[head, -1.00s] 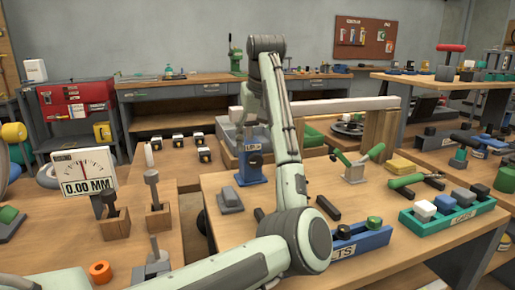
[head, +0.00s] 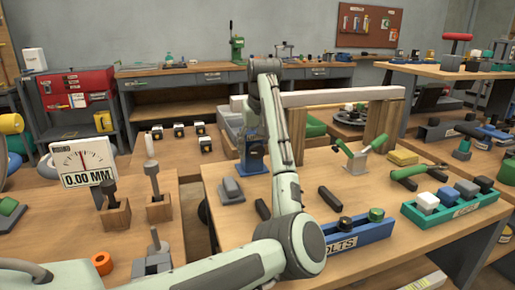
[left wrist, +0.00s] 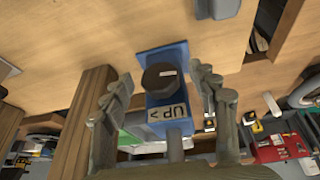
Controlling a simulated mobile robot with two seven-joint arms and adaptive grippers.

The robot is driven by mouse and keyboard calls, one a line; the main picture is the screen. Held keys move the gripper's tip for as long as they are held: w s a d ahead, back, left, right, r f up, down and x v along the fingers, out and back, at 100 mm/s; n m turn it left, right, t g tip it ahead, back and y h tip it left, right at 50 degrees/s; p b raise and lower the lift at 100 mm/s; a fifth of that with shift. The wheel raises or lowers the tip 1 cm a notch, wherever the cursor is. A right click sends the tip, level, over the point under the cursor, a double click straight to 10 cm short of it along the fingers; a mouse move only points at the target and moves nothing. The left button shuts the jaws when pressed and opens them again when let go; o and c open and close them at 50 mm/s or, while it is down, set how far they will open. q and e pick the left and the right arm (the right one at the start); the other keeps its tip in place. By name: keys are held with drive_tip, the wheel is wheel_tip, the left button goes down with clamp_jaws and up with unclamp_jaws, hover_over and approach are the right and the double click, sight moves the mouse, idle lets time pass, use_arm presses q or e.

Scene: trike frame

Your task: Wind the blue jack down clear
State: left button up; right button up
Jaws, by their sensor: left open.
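The blue jack (head: 252,158) stands at the back left of the near bench, partly hidden by my left arm in the head view. In the left wrist view the jack (left wrist: 176,58) shows a round dark knob (left wrist: 159,77) with a white mark, and a label reading "UP >". My left gripper (left wrist: 163,108) is open, with one finger on each side of the jack; I cannot tell whether either touches it. In the head view its fingers are hidden behind my arm. My right gripper is not in view.
A pale beam (head: 335,97) rests on wooden posts (head: 378,125) beside the jack. A gauge (head: 83,162) reads 0.00 MM. A blue bolt tray (head: 350,236), a green tray (head: 450,213) and a green-handled clamp (head: 362,155) sit on the bench.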

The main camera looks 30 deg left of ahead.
use_arm(q)
drive_tip(key=c, duration=1.2)
drive_tip(key=shift+s+a+n+t+h, duration=0.1)
drive_tip(key=shift+s+n+t+h, duration=0.1)
drive_tip(key=shift+t+h, duration=0.4)
drive_tip(key=shift+s+a+n+t+h, duration=0.1)
drive_tip(key=shift+n+t+h, duration=0.1)
drive_tip(key=shift+t+h, duration=0.35)
drive_tip(key=shift+a+f+n+t+h, duration=0.15)
drive_tip(key=shift+n+t+h, duration=0.15)
drive_tip(key=shift+t+h, duration=0.75)
drive_tip(key=shift+t, duration=0.4)
